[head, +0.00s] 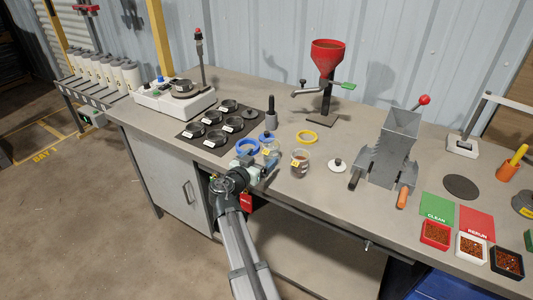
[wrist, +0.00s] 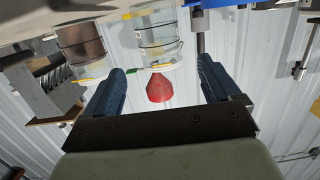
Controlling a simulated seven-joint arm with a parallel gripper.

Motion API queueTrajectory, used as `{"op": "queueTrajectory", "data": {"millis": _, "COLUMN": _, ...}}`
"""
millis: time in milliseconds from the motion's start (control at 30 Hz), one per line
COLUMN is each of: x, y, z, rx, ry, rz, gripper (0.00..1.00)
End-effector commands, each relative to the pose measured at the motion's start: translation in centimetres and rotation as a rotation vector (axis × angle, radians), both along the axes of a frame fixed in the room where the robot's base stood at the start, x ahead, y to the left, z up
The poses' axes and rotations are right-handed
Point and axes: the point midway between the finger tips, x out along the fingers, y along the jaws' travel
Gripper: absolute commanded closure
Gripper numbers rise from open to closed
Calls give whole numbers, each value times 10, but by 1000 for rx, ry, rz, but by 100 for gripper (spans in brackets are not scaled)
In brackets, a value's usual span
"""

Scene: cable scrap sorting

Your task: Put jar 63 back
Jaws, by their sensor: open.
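I cannot read either number, so I cannot tell which is jar 63. My gripper (head: 262,168) is open at the front edge, close to the clear jar. In the wrist view my gripper (wrist: 160,88) has its fingers spread and empty, with the clear jar (wrist: 157,38) ahead between them. The brown-filled jar (wrist: 83,46) is left of it there.
A dark mat (head: 211,148) with several labelled dishes is left.

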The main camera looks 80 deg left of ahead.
Motion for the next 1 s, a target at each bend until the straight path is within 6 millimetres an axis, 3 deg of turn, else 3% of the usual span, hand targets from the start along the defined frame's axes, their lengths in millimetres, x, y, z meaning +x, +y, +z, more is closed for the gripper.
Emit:
{"op": "queueTrajectory", "data": {"millis": 133, "x": -17, "y": -20, "z": 4, "rx": 0, "ry": 0, "rz": 1, "gripper": 10}}
{"op": "queueTrajectory", "data": {"millis": 400, "x": -32, "y": -35, "z": 7, "rx": 1, "ry": 1, "rz": -1, "gripper": 10}}
{"op": "queueTrajectory", "data": {"millis": 833, "x": -34, "y": -37, "z": 7, "rx": -5, "ry": -1, "rz": -1, "gripper": 10}}
{"op": "queueTrajectory", "data": {"millis": 1000, "x": -30, "y": -47, "z": -10, "rx": -106, "ry": -19, "rz": -6, "gripper": 10}}
